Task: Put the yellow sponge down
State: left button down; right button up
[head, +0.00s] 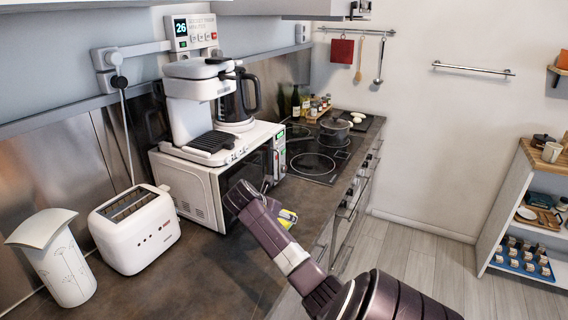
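My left gripper is not in view.
A white coffee maker (192,95) stands on the microwave. A white toaster (135,228) and a white canister (55,262) stand at the left. A hob (318,160) with a pot (335,128) lies beyond. The counter between toaster and arm is clear.

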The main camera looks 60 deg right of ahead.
jog(key=shift+w+x, duration=0.2)
jog(key=shift+x, duration=1.5)
jog(key=shift+w+x, duration=0.2)
jog(key=shift+x, duration=1.45)
jog(key=shift+f, duration=0.1)
jog(key=shift+c, duration=0.6)
jog(key=c, duration=0.9)
